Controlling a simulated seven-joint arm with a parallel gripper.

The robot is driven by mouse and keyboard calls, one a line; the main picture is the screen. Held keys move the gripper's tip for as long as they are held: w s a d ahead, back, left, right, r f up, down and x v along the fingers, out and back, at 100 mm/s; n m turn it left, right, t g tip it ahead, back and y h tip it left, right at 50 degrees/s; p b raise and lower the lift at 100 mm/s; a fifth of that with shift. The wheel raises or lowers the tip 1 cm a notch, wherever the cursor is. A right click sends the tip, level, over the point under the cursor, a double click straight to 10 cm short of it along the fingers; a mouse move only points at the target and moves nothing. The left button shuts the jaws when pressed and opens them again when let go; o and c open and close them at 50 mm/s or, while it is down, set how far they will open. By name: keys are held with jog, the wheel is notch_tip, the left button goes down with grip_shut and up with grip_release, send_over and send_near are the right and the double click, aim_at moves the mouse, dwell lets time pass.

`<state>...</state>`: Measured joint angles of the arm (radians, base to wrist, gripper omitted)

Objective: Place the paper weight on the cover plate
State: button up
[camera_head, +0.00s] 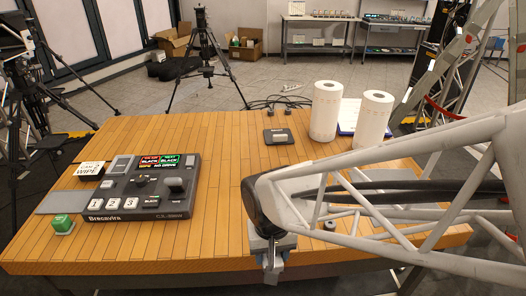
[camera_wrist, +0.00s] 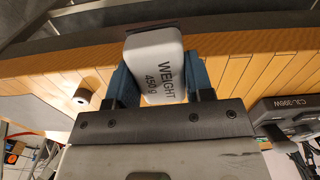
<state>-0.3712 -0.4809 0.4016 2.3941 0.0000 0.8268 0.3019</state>
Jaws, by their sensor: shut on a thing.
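My gripper (camera_head: 272,262) is low at the table's front edge in the head view. In the wrist view my gripper (camera_wrist: 158,85) has its blue-padded fingers shut on the sides of the paper weight (camera_wrist: 156,62), a white rounded block marked "WEIGHT 450 g". I cannot make the weight out in the head view. A small dark square plate (camera_head: 278,136) lies flat towards the back of the table, well beyond my gripper. A flat grey plate (camera_head: 63,201) lies at the left. No label tells me which one is the cover plate.
A black switcher console (camera_head: 140,190) stands left of my gripper, with a green block (camera_head: 63,224) and a "WIPE" box (camera_head: 89,170) near it. Two white rolls (camera_head: 326,110) (camera_head: 374,120) stand at the back right. The middle of the wooden table (camera_head: 225,150) is clear.

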jog(key=w+d+r, duration=0.1)
jog(key=w+d, duration=0.2)
jog(key=w, duration=1.1)
jog(key=w+d+r, duration=0.2)
jog(key=w+d, duration=0.1)
jog(key=w, duration=1.1)
jog(key=w+d+r, duration=0.1)
jog(key=w+d, duration=0.3)
jog(key=w, duration=1.1)
jog(key=shift+r+m, duration=0.4)
jog(key=shift+w, duration=0.25)
jog(key=w+f, duration=0.1)
jog(key=w, duration=1.4)
jog(key=shift+w+a+f, duration=0.25)
jog(key=shift+w, duration=0.05)
jog(key=shift+f, duration=1.8)
jog(key=shift+f, duration=0.45)
